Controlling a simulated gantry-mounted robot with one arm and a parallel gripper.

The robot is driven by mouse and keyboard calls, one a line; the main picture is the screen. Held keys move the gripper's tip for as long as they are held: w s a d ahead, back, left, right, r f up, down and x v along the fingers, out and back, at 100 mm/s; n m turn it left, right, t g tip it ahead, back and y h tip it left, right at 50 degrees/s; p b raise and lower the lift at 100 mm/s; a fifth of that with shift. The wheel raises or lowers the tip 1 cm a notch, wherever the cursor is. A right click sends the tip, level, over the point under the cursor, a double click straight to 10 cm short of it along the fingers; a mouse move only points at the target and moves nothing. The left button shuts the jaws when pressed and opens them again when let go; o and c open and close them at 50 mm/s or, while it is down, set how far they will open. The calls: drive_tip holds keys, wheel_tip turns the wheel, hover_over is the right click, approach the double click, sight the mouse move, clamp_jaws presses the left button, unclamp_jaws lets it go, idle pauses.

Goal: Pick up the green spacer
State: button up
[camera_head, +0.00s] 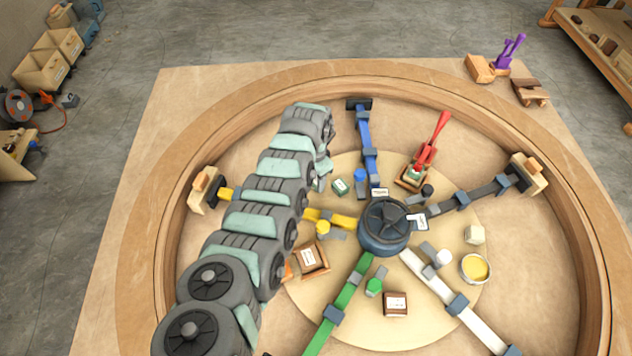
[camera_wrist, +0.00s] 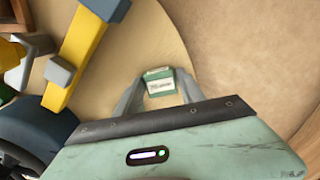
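The green spacer (camera_wrist: 157,75) is a small green block with a white label, lying on the round pale wooden board. It also shows in the head view (camera_head: 341,187), just right of my arm's end. My gripper (camera_wrist: 159,88) is open, with its two grey fingers spread to the left and right of the spacer in the wrist view. The spacer appears in line with the gap near the fingertips, and I see no contact. In the head view my gripper (camera_head: 323,176) is partly hidden by my arm.
A blue clamp arm (camera_head: 365,140) and a yellow clamp arm (camera_head: 335,218) flank the spacer. The dark central hub (camera_head: 386,226) stands to its lower right. A red toggle clamp (camera_head: 428,155) is further right.

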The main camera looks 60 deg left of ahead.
drive_tip(key=c, duration=0.9)
drive_tip(key=shift+r, duration=0.1)
